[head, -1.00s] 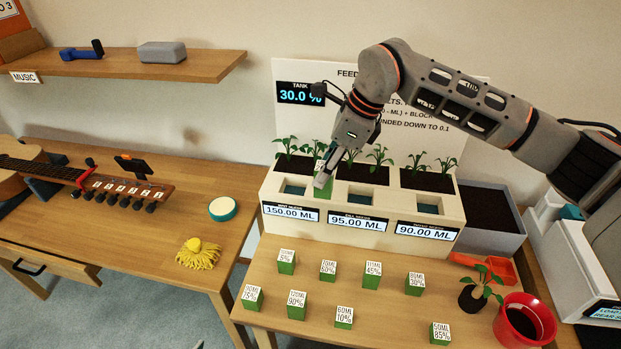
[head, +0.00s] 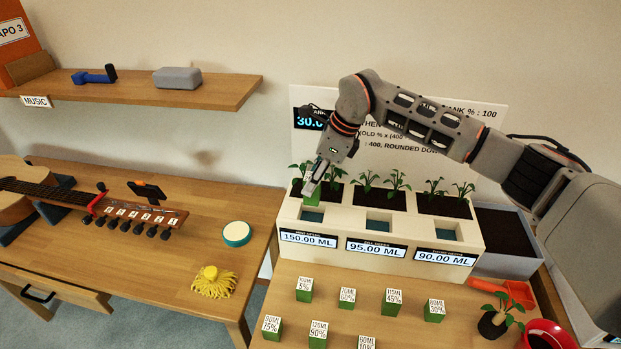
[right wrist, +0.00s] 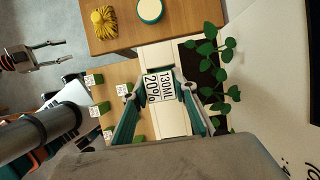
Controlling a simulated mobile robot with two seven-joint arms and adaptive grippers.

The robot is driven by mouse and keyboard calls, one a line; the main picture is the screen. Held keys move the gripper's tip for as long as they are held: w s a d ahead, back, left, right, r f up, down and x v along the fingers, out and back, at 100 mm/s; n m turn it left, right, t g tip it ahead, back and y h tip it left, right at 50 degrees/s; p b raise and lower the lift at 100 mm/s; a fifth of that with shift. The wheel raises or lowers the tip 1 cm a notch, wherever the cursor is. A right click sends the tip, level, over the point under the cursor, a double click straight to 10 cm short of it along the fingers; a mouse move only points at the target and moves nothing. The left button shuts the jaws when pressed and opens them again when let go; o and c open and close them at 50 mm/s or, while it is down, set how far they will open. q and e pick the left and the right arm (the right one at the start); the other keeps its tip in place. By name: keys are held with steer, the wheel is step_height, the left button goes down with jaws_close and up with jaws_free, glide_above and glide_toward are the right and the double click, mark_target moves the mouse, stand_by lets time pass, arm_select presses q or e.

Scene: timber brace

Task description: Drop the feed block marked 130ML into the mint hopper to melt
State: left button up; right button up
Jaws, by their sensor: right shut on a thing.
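My right gripper (head: 314,183) is shut on the green feed block (head: 311,195). The right wrist view shows its white top marked 130ML, 20% (right wrist: 158,88) between the fingers (right wrist: 158,92). In the head view the block is held upright over the left opening, the mint hopper (head: 312,215), at the rear of that opening. Its display (head: 308,239) reads 150.00 ML, and the small title above it is hard to read. My left gripper (right wrist: 58,55) shows only in the right wrist view, open and empty, away from the blocks.
Two other openings with displays 95.00 ML (head: 376,249) and 90.00 ML (head: 444,257) lie to the right. Planters with seedlings (head: 395,182) stand behind. Several other marked green blocks (head: 347,298) stand on the table in front. A red pot (head: 545,336) is at lower right.

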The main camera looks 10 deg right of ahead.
step_height(320, 180, down, 6)
steer(key=b, duration=0.3)
steer(key=shift+a+f+b, duration=0.1)
steer(key=shift+b, duration=0.2)
steer(key=shift+f+b, duration=0.3)
steer(key=shift+f, duration=0.15)
steer(key=o, duration=1.3)
arm_select(q)
steer(key=shift+w+d+f+h, duration=0.2)
steer(key=shift+w+d+f, duration=0.1)
steer(key=shift+d+f, duration=0.2)
steer(key=shift+w+d+f+h, duration=0.25)
steer(key=shift+d+f, duration=0.1)
steer(key=shift+d, duration=0.1)
steer(key=shift+r, duration=0.15)
